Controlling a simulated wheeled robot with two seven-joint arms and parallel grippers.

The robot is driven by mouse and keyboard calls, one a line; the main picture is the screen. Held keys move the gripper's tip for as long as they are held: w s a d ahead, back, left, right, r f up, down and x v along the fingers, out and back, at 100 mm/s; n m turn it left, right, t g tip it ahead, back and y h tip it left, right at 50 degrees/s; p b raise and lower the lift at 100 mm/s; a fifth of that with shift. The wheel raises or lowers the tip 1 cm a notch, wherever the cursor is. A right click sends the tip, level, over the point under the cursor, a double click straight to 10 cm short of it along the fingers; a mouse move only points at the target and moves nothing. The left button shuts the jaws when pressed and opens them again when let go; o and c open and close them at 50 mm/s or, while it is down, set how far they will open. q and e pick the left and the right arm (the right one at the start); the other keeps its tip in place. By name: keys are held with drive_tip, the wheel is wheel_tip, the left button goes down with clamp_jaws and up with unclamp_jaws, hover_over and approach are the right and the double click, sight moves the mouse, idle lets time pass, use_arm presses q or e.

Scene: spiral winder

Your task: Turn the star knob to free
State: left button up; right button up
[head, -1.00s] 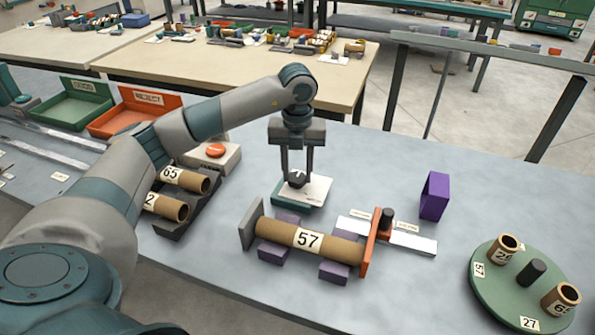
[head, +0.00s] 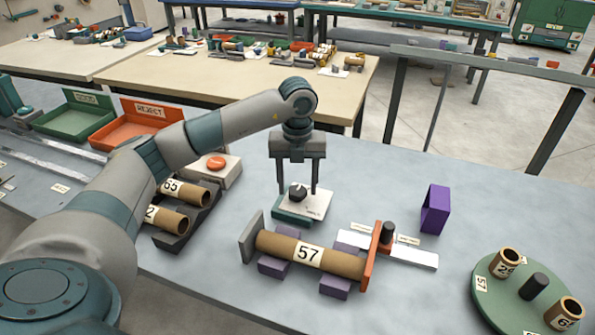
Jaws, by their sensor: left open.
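The black star knob (head: 297,193) sits on a small plate with a white top and teal base (head: 315,207), behind the tube marked 57. A pale mark shows on top of the knob; the lettering on the plate is too small to read. My left gripper (head: 298,192) points down over the plate from above. Its two fingers are open, one on each side of the knob, with visible gaps to it. Whether the fingertips reach the plate is hard to tell. My right gripper is not in view.
A cardboard tube marked 57 (head: 340,263) lies on purple supports between a grey plate and an orange plate (head: 371,258).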

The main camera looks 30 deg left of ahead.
sight(298, 189)
use_arm(q)
wheel_tip(298, 189, up, 17)
drive_tip(key=shift+r, duration=0.2)
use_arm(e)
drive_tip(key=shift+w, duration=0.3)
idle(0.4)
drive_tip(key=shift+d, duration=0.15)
